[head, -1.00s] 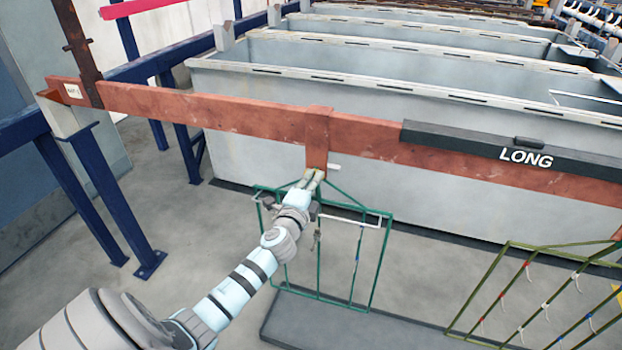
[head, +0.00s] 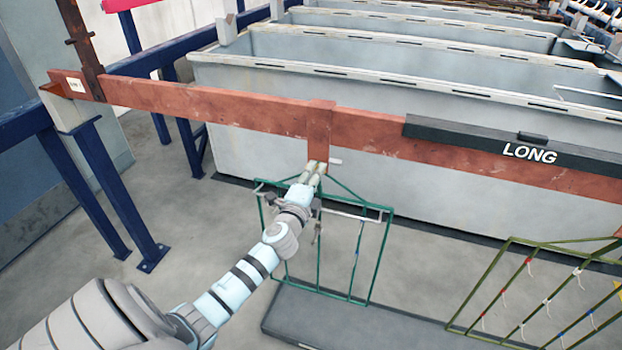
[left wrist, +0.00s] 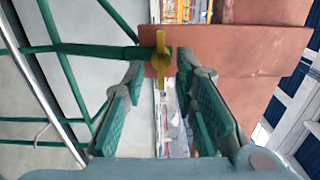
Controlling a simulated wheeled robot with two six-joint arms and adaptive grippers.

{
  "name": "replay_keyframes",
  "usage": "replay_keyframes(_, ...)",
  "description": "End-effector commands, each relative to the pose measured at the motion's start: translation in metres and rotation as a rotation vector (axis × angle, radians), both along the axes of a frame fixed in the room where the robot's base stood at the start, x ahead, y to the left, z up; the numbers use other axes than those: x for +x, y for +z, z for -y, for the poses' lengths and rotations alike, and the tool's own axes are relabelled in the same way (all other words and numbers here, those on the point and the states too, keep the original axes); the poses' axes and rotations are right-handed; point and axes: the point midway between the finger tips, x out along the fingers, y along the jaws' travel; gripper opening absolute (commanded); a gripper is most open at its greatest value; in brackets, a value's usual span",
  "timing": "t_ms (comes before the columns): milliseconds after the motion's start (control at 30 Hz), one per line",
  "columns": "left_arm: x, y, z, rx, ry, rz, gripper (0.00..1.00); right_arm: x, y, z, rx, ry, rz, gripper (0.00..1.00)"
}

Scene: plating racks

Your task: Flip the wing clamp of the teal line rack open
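The teal line rack (head: 371,270) hangs from the rust-red bar by a wide rust-red hook (head: 319,128). In the left wrist view its teal tubes (left wrist: 85,50) run in from the left. The yellow wing clamp (left wrist: 160,61) shows there beside the rust-red plate, its wings upright in the picture. My left gripper (head: 315,170) is at the top of the rack, just under the hook. In the left wrist view its two padded fingers (left wrist: 162,80) are apart, with the clamp in line with the gap at their tips. I cannot tell whether they touch it. My right gripper is out of view.
The rust-red bar (head: 220,107) crosses above, with a black LONG block (head: 470,140) on its right part. Grey tanks (head: 260,140) stand behind. An olive rack (head: 500,285) hangs at right. A dark low platform (head: 330,318) lies below the teal rack.

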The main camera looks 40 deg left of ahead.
Motion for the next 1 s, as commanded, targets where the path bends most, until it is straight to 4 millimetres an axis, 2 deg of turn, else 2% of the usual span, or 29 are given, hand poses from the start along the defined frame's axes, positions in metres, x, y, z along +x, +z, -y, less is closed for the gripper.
replay_keyframes(167, -0.035, -0.001, 0.013, 0.002, -0.002, -0.004, 0.26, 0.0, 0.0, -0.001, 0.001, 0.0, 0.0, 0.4)
replay_keyframes(300, -0.073, -0.002, 0.026, 0.001, -0.002, -0.004, 0.26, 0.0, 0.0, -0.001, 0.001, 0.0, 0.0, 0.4)
replay_keyframes(400, -0.094, -0.001, 0.034, 0.0, -0.002, -0.003, 0.26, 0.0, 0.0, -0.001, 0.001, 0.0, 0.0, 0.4)
replay_keyframes(500, -0.106, -0.001, 0.038, 0.001, -0.002, -0.004, 0.26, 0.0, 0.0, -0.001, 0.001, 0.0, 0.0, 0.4)
replay_keyframes(1000, -0.109, 0.0, 0.039, 0.0, -0.001, -0.002, 0.26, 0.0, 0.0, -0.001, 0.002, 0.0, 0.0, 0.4)
